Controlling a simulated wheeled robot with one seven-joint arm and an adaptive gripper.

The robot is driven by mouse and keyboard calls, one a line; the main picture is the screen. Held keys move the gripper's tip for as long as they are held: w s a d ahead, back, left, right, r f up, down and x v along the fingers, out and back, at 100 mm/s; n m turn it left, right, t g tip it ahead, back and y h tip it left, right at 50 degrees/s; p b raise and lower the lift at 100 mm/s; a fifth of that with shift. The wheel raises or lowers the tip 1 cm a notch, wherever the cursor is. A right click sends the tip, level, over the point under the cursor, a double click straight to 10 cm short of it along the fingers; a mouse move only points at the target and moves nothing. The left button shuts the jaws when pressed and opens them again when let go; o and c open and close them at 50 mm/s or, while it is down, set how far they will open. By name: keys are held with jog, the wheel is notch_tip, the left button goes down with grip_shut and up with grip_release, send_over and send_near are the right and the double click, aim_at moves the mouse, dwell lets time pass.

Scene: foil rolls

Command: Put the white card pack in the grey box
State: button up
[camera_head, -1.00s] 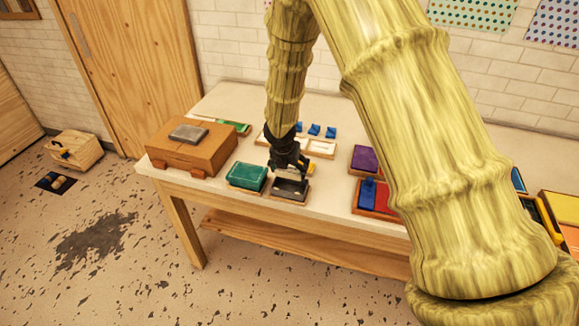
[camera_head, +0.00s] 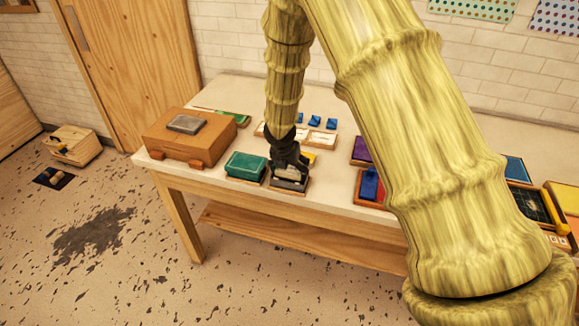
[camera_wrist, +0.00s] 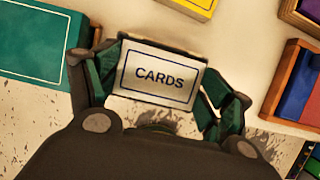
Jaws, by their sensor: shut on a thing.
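The white card pack (camera_wrist: 159,75), marked CARDS, is between the fingers of my gripper (camera_wrist: 160,85) in the wrist view. My gripper is shut on it. In the head view my gripper (camera_head: 289,168) is low over the grey box (camera_head: 289,185), near the table's front edge, and a pale strip of the pack shows there. The grey box has a wooden rim and is partly covered by the gripper and pack. I cannot tell whether the pack is inside the box or just above it.
A green box (camera_head: 246,166) stands close on the left, beside a large brown wooden box (camera_head: 190,140). A yellow pack (camera_head: 309,158) lies just behind. A red and blue tray (camera_head: 369,188) is to the right. The table's front edge (camera_head: 330,211) is close.

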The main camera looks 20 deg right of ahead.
dwell(0.3)
jog(key=o, duration=1.1)
jog(key=v, duration=1.2)
jog(key=shift+s, duration=0.1)
jog(key=shift+f, duration=0.1)
